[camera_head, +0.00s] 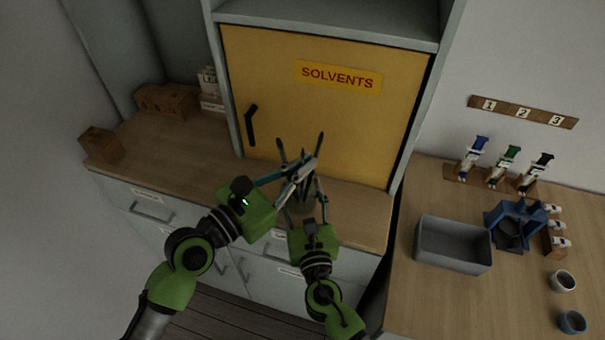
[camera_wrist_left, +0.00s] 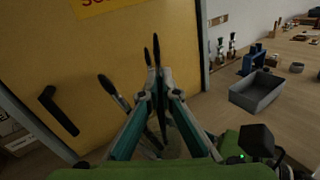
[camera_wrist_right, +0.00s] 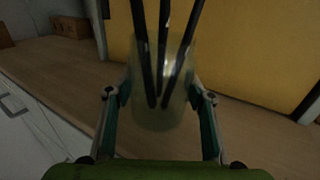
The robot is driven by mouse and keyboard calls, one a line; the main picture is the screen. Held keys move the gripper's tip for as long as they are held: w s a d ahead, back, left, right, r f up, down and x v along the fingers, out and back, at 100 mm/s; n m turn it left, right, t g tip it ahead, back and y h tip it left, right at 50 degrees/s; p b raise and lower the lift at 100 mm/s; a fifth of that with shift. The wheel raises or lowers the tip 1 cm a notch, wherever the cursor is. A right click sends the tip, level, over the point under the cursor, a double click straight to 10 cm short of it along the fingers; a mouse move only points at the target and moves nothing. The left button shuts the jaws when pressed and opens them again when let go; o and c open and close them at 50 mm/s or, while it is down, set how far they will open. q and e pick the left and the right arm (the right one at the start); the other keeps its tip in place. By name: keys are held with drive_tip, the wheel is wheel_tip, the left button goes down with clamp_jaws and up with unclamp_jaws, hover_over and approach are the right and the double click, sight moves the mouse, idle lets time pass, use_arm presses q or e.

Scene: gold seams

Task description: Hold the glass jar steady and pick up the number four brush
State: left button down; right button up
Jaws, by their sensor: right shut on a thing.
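The glass jar (camera_wrist_right: 163,112) is clear with a greenish tint and stands on the wooden counter in front of the yellow cabinet. Several dark-handled brushes (camera_wrist_right: 163,45) stand in it, leaning apart. My right gripper (camera_wrist_right: 160,93) is shut on the jar, one finger on each side. My left gripper (camera_head: 306,165) is above the jar among the brush handles. In the left wrist view its fingertips (camera_wrist_left: 158,88) are close together around an upright brush (camera_wrist_left: 156,50); whether they grip it is unclear. Another brush (camera_wrist_left: 114,91) leans left. No number four is readable.
The yellow solvents cabinet (camera_head: 330,115) stands close behind the jar, with a black handle (camera_head: 250,125). Wooden blocks (camera_head: 165,101) are at the counter's back left. A grey bin (camera_head: 453,245) and a blue stand (camera_head: 513,222) are on the right table. The counter left of the jar is clear.

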use_arm(q)
wheel_tip(320, 180, up, 7)
drive_tip(key=shift+r, duration=0.1)
use_arm(e)
drive_tip(key=o, duration=1.4)
